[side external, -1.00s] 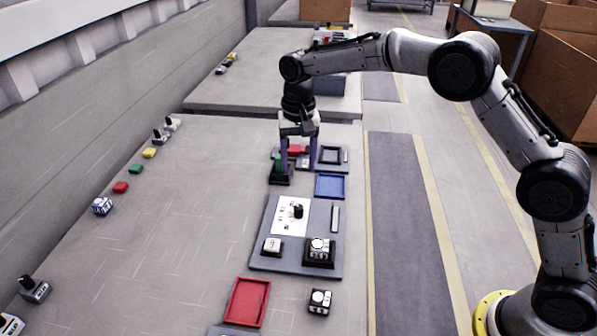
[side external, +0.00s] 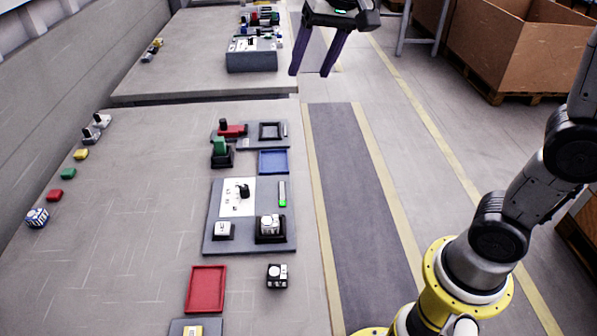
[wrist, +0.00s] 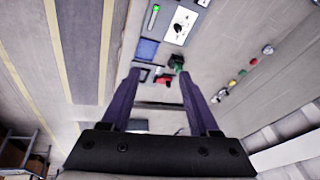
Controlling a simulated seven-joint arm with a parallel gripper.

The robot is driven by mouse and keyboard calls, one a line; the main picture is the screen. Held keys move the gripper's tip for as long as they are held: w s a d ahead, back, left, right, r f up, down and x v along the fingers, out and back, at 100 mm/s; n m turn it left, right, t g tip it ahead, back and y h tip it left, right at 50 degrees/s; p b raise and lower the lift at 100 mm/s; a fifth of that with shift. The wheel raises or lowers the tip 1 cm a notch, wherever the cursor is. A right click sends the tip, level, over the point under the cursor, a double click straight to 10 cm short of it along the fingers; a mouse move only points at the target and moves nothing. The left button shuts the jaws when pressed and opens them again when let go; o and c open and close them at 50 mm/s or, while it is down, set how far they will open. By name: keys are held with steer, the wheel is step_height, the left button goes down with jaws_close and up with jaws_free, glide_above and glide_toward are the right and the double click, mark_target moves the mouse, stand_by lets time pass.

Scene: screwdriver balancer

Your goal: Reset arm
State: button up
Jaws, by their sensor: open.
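My gripper (side external: 325,52) is at the top of the side view, high up and off to the right of the tables. Its two purple fingers are apart with nothing between them. In the wrist view the open fingers (wrist: 158,85) point toward the table from a distance. The grey board (side external: 250,245) on the near table carries a white panel with a black knob (side external: 243,191), a light strip (side external: 282,195) lit green and two black-based blocks. Behind it, a green piece (side external: 219,147) stands upright in a black holder, apart from my gripper.
A blue tray (side external: 273,161) and a red tray (side external: 206,289) lie on the near table. A dark-and-white cube (side external: 277,275) sits right of the red tray. Small coloured blocks line the left side. A large cardboard box (side external: 520,45) stands at the upper right.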

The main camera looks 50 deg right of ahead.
steer(key=s+d+f+n+t, duration=0.2)
steer(key=s+d, duration=0.1)
steer(key=s, duration=1.2)
steer(key=s+f+n, duration=0.4)
steer(key=s+f, duration=0.2)
steer(key=f, duration=0.1)
steer(key=shift+f, duration=0.35)
